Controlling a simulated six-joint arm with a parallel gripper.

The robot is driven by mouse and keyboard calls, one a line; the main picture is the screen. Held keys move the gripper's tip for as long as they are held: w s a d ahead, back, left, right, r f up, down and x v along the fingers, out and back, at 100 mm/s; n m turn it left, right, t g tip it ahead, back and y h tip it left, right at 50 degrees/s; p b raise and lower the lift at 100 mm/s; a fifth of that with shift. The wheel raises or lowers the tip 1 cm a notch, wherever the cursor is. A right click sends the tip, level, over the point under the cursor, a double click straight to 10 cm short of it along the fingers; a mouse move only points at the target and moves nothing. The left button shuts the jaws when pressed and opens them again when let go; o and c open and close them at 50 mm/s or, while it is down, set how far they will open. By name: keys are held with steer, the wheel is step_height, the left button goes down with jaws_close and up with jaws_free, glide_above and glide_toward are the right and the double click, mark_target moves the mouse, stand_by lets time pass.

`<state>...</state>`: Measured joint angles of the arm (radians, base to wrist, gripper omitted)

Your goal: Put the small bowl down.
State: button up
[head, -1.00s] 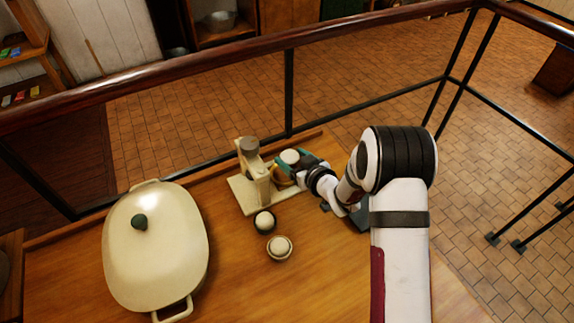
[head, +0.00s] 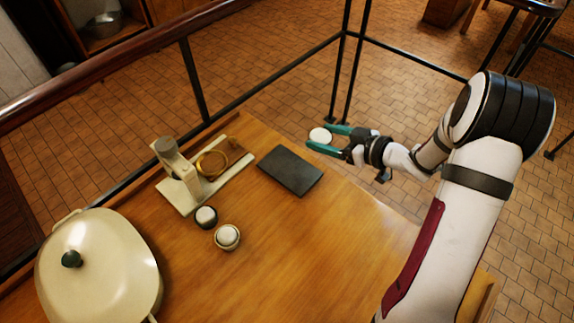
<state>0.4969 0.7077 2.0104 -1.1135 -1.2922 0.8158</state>
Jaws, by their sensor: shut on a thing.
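The small bowl (head: 319,134) shows as a small round white thing between the green fingers of my gripper (head: 324,138). My gripper is shut on it and holds it in the air. In the picture it appears against the tiled floor, past the far right edge of the wooden table (head: 310,245). How high it hangs is hard to tell. Its lower part is mostly hidden, and I cannot tell whether the white is its inside or something in it.
A dark flat slab (head: 290,170) lies on the table. Nearer are a dark cup (head: 206,217) and a cream cup (head: 227,236), both with white tops. A lidded pot (head: 98,270) stands left.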

steer(key=shift+s+d+f, duration=0.1)
steer(key=shift+f, duration=0.2)
glide_above(284, 164)
step_height(284, 164, down, 6)
steer(key=shift+d+f, duration=0.1)
steer(key=shift+f, duration=0.05)
steer(key=f, duration=0.4)
steer(key=shift+a+f, duration=0.1)
steer(key=shift+a, duration=0.1)
steer(key=shift+f, duration=0.1)
steer(key=o, duration=1.4)
